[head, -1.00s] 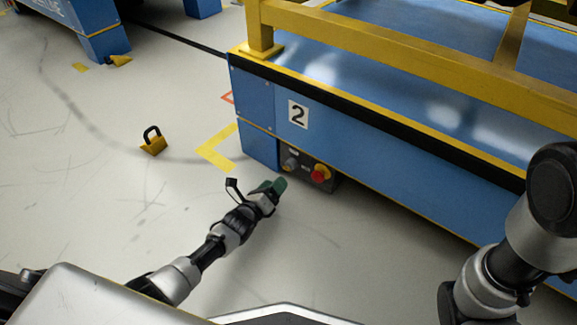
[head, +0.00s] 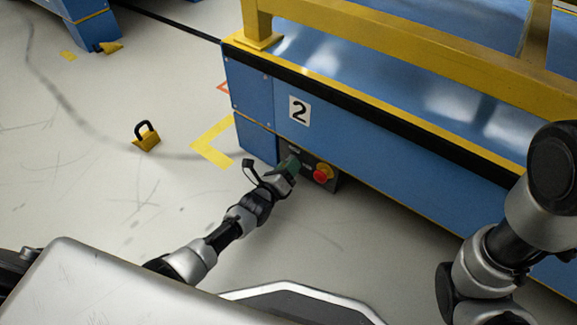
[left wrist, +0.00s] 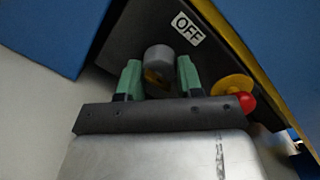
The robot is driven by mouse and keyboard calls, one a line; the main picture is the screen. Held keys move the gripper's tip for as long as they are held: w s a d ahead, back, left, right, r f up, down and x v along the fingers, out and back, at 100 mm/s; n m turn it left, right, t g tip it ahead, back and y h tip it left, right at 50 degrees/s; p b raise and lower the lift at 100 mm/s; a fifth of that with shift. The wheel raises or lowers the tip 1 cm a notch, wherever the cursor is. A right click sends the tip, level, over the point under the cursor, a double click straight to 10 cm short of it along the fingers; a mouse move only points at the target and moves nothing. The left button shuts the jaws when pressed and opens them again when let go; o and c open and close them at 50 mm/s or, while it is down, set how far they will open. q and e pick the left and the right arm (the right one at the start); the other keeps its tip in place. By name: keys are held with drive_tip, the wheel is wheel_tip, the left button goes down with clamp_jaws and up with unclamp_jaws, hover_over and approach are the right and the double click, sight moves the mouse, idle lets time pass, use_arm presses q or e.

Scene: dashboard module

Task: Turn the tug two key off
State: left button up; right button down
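Tug two is the blue cart (head: 370,150) with a "2" plate (head: 299,110). Its dark control panel (head: 325,187) sits low on the side. In the left wrist view, the grey round key switch (left wrist: 160,56) lies below an "OFF" label (left wrist: 187,28). My left gripper (head: 290,165) is at the panel and hides the switch in the head view. Its green fingers (left wrist: 159,74) are apart, one on each side of the switch; I cannot tell if they touch it. My right gripper is out of view; only the right arm shows.
A red button on a yellow base (head: 322,174) is just right of the switch; it also shows close to the right finger in the left wrist view (left wrist: 247,103). A yellow padlock-shaped object (head: 146,138) stands on the floor. The floor left of the cart is mostly clear.

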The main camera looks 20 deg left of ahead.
use_arm(q)
drive_tip(key=c, duration=0.4)
drive_tip(key=n+p, duration=0.2)
drive_tip(key=n, duration=0.1)
drive_tip(key=shift+r+n, duration=0.15)
drive_tip(key=shift+n, duration=0.15)
drive_tip(key=n+p, duration=0.1)
drive_tip(key=n, duration=0.3)
drive_tip(key=shift+g, duration=0.4)
drive_tip(key=n+p, duration=0.1)
drive_tip(key=n, duration=0.4)
drive_tip(key=shift+a+r, duration=0.1)
drive_tip(key=shift+a+n+h+p, duration=0.1)
drive_tip(key=shift+n+h+p, duration=0.35)
drive_tip(key=shift+n, duration=1.85)
drive_tip(key=o, duration=0.9)
